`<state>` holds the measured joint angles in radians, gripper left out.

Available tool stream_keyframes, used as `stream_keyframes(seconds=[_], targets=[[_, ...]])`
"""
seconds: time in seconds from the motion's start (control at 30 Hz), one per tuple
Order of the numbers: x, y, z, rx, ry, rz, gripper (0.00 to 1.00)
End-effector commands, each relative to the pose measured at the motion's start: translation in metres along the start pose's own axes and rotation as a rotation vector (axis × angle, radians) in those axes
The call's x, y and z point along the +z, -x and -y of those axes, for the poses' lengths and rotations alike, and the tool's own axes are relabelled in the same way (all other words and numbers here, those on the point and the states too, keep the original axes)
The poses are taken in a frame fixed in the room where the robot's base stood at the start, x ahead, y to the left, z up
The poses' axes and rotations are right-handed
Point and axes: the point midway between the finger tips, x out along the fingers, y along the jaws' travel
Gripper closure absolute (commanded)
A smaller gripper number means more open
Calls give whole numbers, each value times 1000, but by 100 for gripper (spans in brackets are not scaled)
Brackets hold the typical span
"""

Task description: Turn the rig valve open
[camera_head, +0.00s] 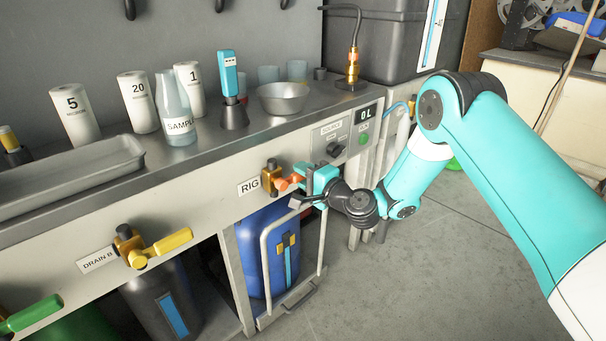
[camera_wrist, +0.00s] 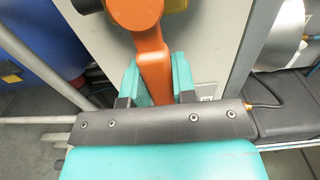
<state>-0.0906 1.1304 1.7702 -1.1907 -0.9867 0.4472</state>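The rig valve (camera_head: 269,178) is a brass body on the bench's front panel, beside a label reading RIG. Its orange handle (camera_head: 285,184) points right in the head view, toward my gripper. My gripper (camera_head: 304,183) is at the handle's outer end, coming from the right. In the wrist view the orange handle (camera_wrist: 153,72) runs down between the two teal fingers of my gripper (camera_wrist: 158,85). The fingers appear to touch it on both sides. The handle's tip is hidden behind my gripper's dark edge.
A DRAIN B valve with a yellow handle (camera_head: 173,241) and a green handle (camera_head: 31,315) lie left. A blue drum (camera_head: 258,235) stands below behind a grey frame (camera_head: 267,280). A panel with display (camera_head: 367,114) is right of the valve. Bottles and a bowl (camera_head: 284,98) stand on top.

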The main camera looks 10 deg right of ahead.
Motion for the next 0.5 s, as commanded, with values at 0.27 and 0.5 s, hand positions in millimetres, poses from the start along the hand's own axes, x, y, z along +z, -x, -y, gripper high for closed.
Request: stream_keyframes(seconds=[0.27,0.5], targets=[[0,0,1,0,28,0,100],[0,-1,9,-1,149,0,100]])
